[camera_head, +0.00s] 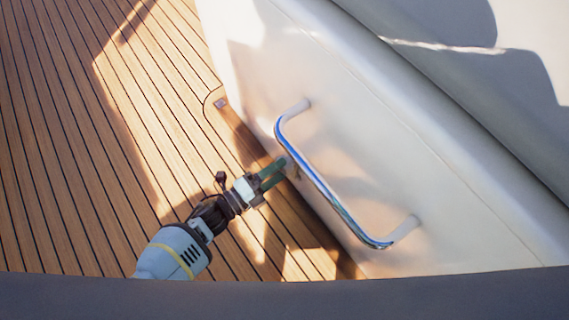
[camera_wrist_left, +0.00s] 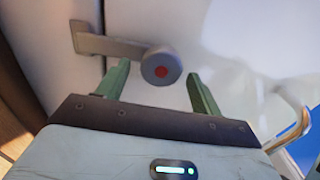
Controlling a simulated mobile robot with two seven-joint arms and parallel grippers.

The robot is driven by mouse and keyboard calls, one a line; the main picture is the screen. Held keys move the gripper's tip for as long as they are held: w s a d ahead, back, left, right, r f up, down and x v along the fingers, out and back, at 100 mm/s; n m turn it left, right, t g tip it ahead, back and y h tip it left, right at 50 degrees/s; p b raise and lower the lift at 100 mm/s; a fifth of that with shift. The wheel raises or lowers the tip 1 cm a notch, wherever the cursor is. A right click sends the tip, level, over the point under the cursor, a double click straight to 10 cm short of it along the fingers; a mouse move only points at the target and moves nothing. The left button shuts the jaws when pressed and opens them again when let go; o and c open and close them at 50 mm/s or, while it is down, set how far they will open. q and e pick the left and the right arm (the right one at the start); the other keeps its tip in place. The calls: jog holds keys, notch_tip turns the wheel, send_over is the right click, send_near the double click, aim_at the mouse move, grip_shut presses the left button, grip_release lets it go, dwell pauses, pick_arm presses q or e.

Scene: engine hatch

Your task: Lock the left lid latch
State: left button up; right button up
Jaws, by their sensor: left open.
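The left lid latch (camera_wrist_left: 112,45) shows in the left wrist view on the white panel. It is a grey arm running sideways, with a round knob (camera_wrist_left: 161,66) that has a red dot at its right end. My left gripper (camera_wrist_left: 160,85) is open, with its green fingers on either side of the knob and the knob between or just beyond the tips. I cannot tell whether they touch it. In the head view my left gripper (camera_head: 277,172) is at the white panel, beside the chrome handrail. The latch is mostly hidden there. My right gripper is not in view.
The white hatch lid (camera_head: 350,150) carries a curved chrome handrail (camera_head: 318,182) close to the right of my left gripper; the rail also shows in the left wrist view (camera_wrist_left: 292,122). Wooden plank deck (camera_head: 90,150) lies clear to the left. A white cushioned surface (camera_head: 480,70) is at upper right.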

pick_arm(q)
jog(key=shift+p+v, duration=0.65)
jog(key=shift+v, duration=1.7)
